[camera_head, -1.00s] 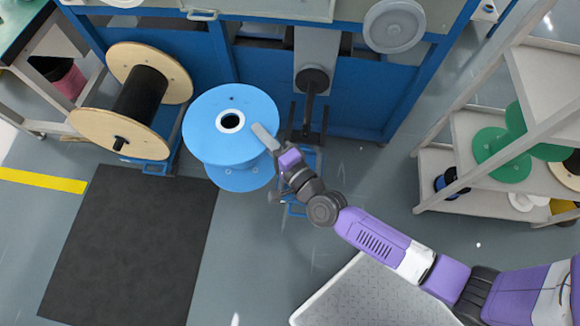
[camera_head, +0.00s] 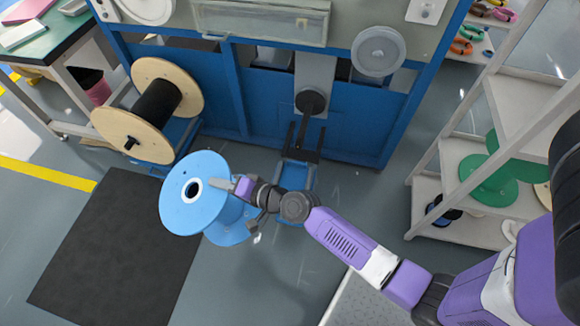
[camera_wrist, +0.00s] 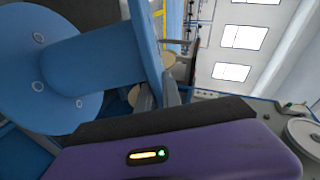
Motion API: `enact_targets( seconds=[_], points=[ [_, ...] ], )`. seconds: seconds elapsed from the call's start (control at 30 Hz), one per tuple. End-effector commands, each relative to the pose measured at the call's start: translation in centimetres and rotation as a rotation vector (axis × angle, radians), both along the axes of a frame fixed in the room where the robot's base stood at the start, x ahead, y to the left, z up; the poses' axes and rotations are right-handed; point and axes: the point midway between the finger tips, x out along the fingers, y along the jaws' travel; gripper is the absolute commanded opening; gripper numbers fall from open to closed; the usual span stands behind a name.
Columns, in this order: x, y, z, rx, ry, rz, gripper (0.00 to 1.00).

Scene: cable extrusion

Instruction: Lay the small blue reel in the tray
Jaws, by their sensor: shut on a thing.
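A light blue reel (camera_head: 188,215) is at the left of the head view, with its hollow core facing up and its axis tilted. My gripper (camera_head: 243,187) is shut on the rim of its upper flange, at the reel's right side. In the wrist view the reel (camera_wrist: 100,55) fills the upper left, with its barrel between two flanges. My gripper's fingers (camera_wrist: 165,92) close on the nearer flange there. The reel looks off the floor, but its underside is hidden. I cannot make out a clear tray in these views.
A wooden reel with black cable (camera_head: 155,105) stands just behind the blue reel. A dark mat (camera_head: 110,255) lies on the floor at left. A blue machine (camera_head: 350,125) stands behind. A white shelf rack (camera_head: 470,220) with green reels (camera_head: 488,180) is at right.

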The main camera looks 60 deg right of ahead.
Motion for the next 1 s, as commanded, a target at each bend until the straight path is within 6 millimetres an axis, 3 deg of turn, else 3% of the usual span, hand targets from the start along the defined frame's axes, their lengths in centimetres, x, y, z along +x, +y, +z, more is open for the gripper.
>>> enact_targets(
  seconds=[0.23, 0.47, 0.67, 1.0],
  points=[
    [0.4, -3.0, -1.2, -0.197, 0.131, 0.155, 0.0],
    [-0.5, -6.4, -2.7, -0.454, 0.248, 0.361, 0.0],
    [-2.6, -10.0, -4.2, -0.718, 0.304, 0.559, 0.0],
    [-7.8, -15.7, -5.4, -1.073, 0.268, 0.813, 0.0]
  ],
)
